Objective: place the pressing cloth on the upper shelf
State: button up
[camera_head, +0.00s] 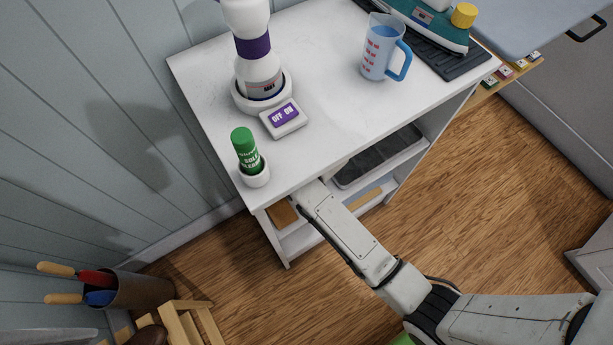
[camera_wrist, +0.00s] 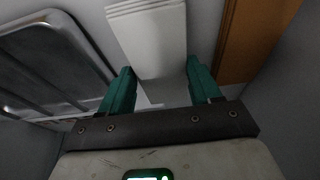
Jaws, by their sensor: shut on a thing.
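A white, flat, folded bundle, which looks like the pressing cloth (camera_wrist: 148,42), shows in the wrist view between the green fingers of my gripper (camera_wrist: 158,72). My gripper is shut on its near end. In the head view my arm reaches into the front of the white shelf unit below its top, so my gripper and the cloth are hidden there. The upper shelf (camera_head: 408,159) shows in part under the top. Whether the cloth rests on a surface cannot be told.
A dark ribbed tray (camera_wrist: 48,62) lies left of the cloth, and an orange-brown item (camera_wrist: 252,38) stands close on its right. On the unit's top (camera_head: 330,125) are a green-capped bottle (camera_head: 246,150), a measuring jug (camera_head: 380,50) and an iron (camera_head: 430,22).

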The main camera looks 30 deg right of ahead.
jog(key=shift+s+f, duration=0.15)
jog(key=shift+f, duration=0.3)
jog(key=shift+f, duration=0.1)
jog(key=o, duration=1)
jog(key=shift+o, duration=0.2)
jog(key=shift+r, duration=0.5)
jog(key=s+p, duration=0.1)
jog(key=s, duration=1.1)
jog(key=s+d+r+g, duration=0.2)
jog(key=s+d+r, duration=0.5)
jog(key=s+r, duration=0.1)
jog(key=shift+s+d, duration=0.4)
jog(key=shift+s, duration=0.4)
jog(key=shift+r, duration=0.1)
jog(key=shift+c, duration=0.2)
